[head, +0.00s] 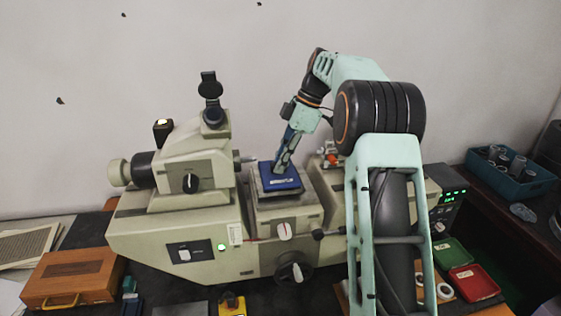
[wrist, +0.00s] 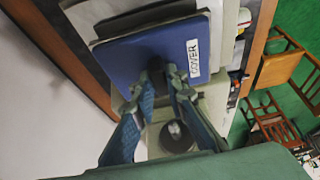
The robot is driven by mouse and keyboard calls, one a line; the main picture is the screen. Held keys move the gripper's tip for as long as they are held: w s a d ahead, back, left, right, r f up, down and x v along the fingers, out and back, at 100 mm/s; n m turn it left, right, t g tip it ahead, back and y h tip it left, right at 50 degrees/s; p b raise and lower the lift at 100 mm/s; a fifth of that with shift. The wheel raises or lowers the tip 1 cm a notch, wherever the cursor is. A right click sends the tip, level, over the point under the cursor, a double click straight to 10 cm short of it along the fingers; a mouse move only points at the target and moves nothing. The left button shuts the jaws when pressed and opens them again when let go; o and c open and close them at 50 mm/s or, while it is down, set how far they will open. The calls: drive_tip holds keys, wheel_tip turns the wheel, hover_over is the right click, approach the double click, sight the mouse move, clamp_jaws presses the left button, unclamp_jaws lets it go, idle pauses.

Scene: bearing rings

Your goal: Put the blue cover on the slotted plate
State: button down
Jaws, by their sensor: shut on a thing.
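The blue cover (head: 288,184) is a flat square with a white label, on or just above the grey square plate (head: 256,194) on the machine's middle stage. In the wrist view the cover (wrist: 125,57) shows its "COVER" label, and grey plate edges (wrist: 90,13) stick out past it at the top. My gripper (head: 279,166) is shut on the cover near its middle, pointing down from above; it also shows in the wrist view (wrist: 166,76). The gripped part is hidden between the fingertips. No slots show, and I cannot tell if cover and plate touch.
The beige machine's eyepiece head (head: 190,165) stands close left of the stage. A wooden box (head: 72,279) lies front left. A blue bin (head: 510,172) with rings, a green tray (head: 452,251) and a red tray (head: 474,283) are at right.

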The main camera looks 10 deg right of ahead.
drive_tip(key=c, duration=1.8)
unclamp_jaws()
drive_tip(key=shift+c, duration=0.2)
drive_tip(key=shift+r+p, duration=0.8)
drive_tip(key=shift+r, duration=3.4)
